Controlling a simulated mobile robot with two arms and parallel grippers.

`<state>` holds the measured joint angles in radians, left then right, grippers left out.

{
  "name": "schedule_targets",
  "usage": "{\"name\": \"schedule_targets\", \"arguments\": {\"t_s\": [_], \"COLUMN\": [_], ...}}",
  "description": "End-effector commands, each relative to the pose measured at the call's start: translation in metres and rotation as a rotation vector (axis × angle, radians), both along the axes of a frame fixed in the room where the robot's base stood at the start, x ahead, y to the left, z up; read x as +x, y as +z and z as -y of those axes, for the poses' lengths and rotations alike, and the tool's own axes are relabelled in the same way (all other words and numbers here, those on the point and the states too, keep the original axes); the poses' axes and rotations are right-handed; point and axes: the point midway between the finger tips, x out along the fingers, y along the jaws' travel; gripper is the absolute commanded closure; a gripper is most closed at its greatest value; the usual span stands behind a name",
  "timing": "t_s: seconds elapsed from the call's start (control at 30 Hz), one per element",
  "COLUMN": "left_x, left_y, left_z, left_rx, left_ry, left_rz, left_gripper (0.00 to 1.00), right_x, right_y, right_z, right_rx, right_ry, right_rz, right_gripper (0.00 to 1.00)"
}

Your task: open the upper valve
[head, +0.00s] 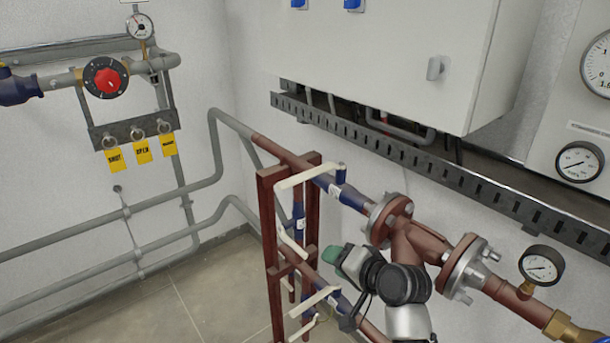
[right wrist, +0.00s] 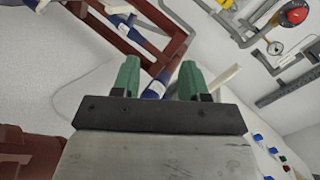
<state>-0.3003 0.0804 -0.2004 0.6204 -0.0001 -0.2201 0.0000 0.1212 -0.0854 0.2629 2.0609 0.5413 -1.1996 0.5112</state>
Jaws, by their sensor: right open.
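The upper valve has a blue body (head: 343,189) on the upper brown pipe. Its cream lever (head: 303,178) lies across the pipe in the head view. My right gripper (head: 338,259), with green fingertips, is below the upper valve and apart from it in the head view. In the right wrist view its two fingers (right wrist: 158,82) are spread with nothing held. A blue pipe or valve part (right wrist: 155,89) shows beyond the gap, and a cream lever (right wrist: 225,76) shows right of the fingers; I cannot tell which valve they belong to. My left gripper is not in view.
Below are another cream lever (head: 291,243) and a lower one (head: 314,301), beside a brown frame (head: 268,217). A flanged brown pipe (head: 414,243) with a gauge (head: 541,266) lies right. A slotted tray (head: 400,152) and white cabinet (head: 385,55) are behind.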

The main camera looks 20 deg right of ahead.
Motion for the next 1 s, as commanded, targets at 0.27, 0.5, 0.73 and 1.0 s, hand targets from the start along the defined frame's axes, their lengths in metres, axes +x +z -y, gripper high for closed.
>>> {"name": "schedule_targets", "arguments": {"t_s": [0.27,0.5,0.73,1.0], "left_x": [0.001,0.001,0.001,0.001], "left_y": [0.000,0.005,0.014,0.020], "left_z": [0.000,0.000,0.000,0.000], "left_rx": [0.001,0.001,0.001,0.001], "left_ry": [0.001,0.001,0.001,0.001], "left_rz": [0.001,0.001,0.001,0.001], "left_gripper": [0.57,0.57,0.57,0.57], "right_x": [0.070,0.091,0.132,0.168], "right_y": [0.101,0.111,0.111,0.109], "right_z": [0.021,0.018,0.002,-0.011], "right_rx": [0.515,0.569,0.565,0.561], "right_ry": [-0.107,-0.111,-0.109,-0.111], "right_rz": [0.217,0.233,0.231,0.232], "right_gripper": [0.56,0.56,0.56,0.56]}}
